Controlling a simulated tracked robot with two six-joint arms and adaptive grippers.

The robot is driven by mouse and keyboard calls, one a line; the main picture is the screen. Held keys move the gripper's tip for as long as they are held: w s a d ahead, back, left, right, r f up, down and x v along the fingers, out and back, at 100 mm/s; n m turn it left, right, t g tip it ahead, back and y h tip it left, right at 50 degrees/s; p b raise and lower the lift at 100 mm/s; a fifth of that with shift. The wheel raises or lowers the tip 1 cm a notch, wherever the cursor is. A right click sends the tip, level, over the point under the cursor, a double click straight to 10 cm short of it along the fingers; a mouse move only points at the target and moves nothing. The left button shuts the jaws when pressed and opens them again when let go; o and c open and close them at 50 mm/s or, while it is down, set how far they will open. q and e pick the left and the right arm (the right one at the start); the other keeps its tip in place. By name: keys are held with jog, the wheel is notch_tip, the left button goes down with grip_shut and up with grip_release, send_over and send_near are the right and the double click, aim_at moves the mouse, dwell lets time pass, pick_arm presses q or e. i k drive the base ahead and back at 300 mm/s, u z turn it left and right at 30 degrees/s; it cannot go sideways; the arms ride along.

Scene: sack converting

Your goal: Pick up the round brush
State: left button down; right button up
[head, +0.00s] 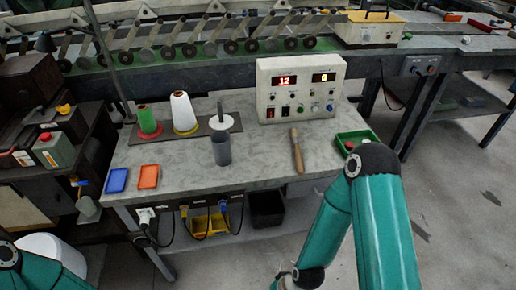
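A slim wooden-handled tool (297,150), which looks like the round brush, lies on the grey worktable (180,165), right of centre and below the control box. It lies nearly lengthwise, with its near end close to the table's front edge. Its bristles are too small to make out clearly. Nothing touches it. My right arm bends down to the bottom edge of the picture, in front of the table, and its gripper is not clearly in view. Only part of my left arm shows at the bottom left; its gripper is out of view.
A grey cup (221,148) stands left of the tool. A control box (298,88) stands behind it, and a green tray (356,141) lies to its right. Thread cones (183,112), a blue tray (116,180) and an orange tray (148,176) are on the left.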

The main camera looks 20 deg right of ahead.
aim_at(299, 166)
jog(key=z, duration=0.3)
jog(key=i, duration=0.2)
jog(key=u, duration=2)
jog(key=k, duration=1.45)
jog(key=z, duration=1.4)
jog(key=i, duration=1.05)
jog(key=z, duration=0.05)
